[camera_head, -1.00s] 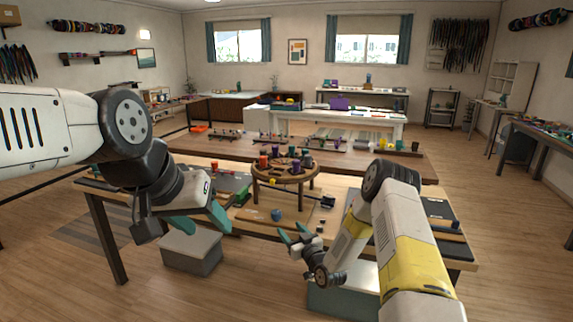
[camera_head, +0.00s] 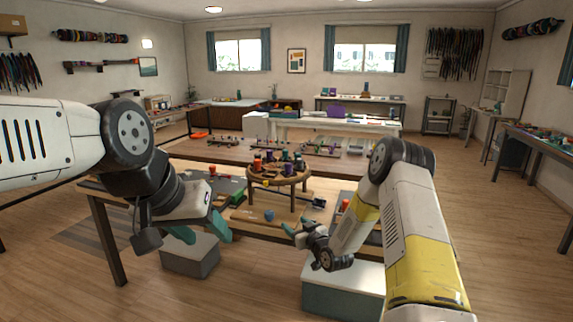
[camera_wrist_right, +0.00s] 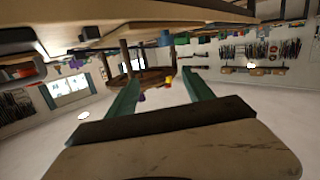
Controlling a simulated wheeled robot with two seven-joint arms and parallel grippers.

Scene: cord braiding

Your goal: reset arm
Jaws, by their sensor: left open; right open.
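My left gripper (camera_head: 203,232) hangs at the left in the head view, in front of the worktable's left part. Its teal fingers are apart and nothing shows between them. My right gripper (camera_head: 296,236) is near the table's front edge, right of centre. In the right wrist view its two teal fingers (camera_wrist_right: 160,95) are spread with nothing held between them. The round braiding stand (camera_head: 279,172), with several coloured bobbins on top, stands on the worktable (camera_head: 240,218) beyond both grippers. A small blue ball-like item (camera_head: 269,215) lies on the table in front of the stand.
A grey box (camera_head: 190,258) stands on the floor below my left gripper. A pale-topped teal box (camera_head: 342,290) stands below my right arm. A long brown table (camera_head: 205,150) lies behind the worktable. Wooden floor is open at the far right.

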